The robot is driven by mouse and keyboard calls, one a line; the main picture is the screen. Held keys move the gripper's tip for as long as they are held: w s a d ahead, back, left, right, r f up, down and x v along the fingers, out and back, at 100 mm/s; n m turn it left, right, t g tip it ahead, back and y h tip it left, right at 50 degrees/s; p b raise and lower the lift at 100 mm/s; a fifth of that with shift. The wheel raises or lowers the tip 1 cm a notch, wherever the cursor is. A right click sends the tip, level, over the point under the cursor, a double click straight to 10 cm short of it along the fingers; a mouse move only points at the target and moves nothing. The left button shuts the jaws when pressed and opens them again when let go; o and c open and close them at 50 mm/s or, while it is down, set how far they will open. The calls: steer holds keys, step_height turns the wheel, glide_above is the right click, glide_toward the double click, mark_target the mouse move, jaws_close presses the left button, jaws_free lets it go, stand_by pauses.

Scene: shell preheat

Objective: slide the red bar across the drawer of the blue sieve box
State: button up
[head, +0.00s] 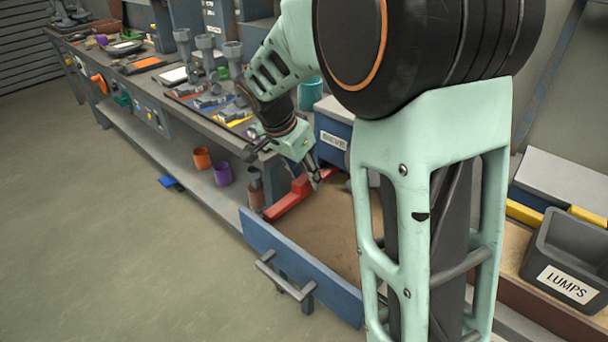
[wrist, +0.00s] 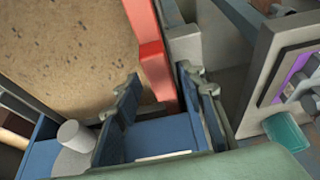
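The blue sieve box (head: 332,142) stands at the back with a SIEVE label. Its drawer is pulled out, with a blue front (head: 303,268) and a brown floor; the floor also fills the upper left of the wrist view (wrist: 70,50). The red bar (head: 285,204) lies along the drawer's left side, with a raised red block on it. In the wrist view the bar (wrist: 143,28) runs down from the top to between my fingers. My gripper (head: 316,181) is low at the block, fingers apart on either side (wrist: 158,76). Whether they touch it is unclear.
The workbench (head: 140,75) on the left holds several tools and trays. Orange (head: 201,158) and purple (head: 222,173) cups stand on its lower shelf. A teal container (head: 311,93) stands behind the box. A grey LUMPS bin (head: 568,245) is at right. My arm hides the drawer's right side.

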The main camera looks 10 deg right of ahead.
steer(key=shift+f, duration=0.2)
jaws_close()
stand_by(0.3)
